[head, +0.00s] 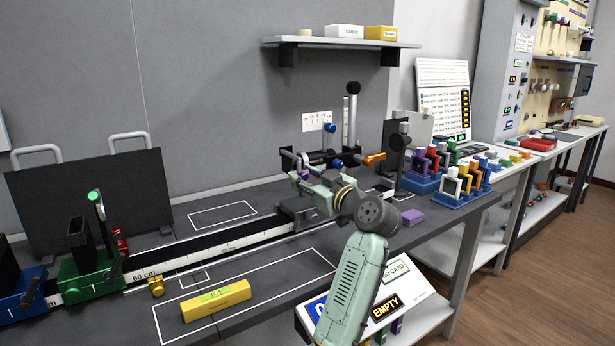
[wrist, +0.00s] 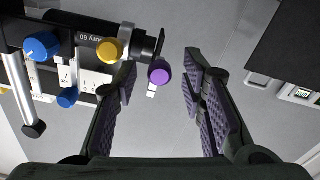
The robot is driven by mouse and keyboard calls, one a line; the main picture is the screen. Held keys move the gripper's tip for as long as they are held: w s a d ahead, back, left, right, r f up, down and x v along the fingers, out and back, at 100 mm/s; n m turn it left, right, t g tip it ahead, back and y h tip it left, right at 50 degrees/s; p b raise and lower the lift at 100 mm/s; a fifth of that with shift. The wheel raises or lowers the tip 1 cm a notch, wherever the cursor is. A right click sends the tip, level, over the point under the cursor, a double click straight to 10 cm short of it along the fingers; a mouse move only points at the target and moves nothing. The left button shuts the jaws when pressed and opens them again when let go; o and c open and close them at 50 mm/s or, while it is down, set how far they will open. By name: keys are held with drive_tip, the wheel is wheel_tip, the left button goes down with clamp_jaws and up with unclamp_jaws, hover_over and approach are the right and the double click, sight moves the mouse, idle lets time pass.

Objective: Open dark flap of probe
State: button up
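The optical device on the bench rail (head: 322,157) has a black body with several coloured knobs. In the wrist view its black barrel (wrist: 143,41) carries partly readable "ury 60" lettering. A purple round knob (wrist: 160,72) at the barrel's end lies between my fingertips in the picture; I cannot tell whether they touch it. It seems to be the purple spot in the head view (head: 289,153). My gripper (wrist: 160,80) is open, with two dark fingers apart and nothing clearly held. In the head view my arm hides part of the device. I cannot clearly pick out the dark flap.
A blue knob (wrist: 42,46) and a yellow knob (wrist: 110,49) sit left of my fingers. A dark box (wrist: 288,45) stands at right. Black rail (head: 215,251), yellow level (head: 216,300), purple block (head: 413,217) and coloured filter holders (head: 464,185) are on the bench.

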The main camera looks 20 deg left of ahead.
drive_tip(key=shift+c, duration=0.6)
clamp_jaws()
drive_tip(key=shift+s+a+r+m+p, duration=0.55)
drive_tip(key=shift+m+p, duration=1.2)
drive_tip(key=shift+m, duration=1.25)
drive_tip(key=shift+s+a+r+m+p, duration=0.15)
drive_tip(key=shift+s+r+m+p, duration=0.45)
drive_tip(key=shift+m+p, duration=1.8)
drive_tip(key=shift+s+a+r+m+p, duration=0.3)
drive_tip(key=shift+r+m+p, duration=0.7)
drive_tip(key=shift+m, duration=2.6)
drive_tip(key=shift+w+f, duration=0.1)
drive_tip(key=shift+f, duration=0.05)
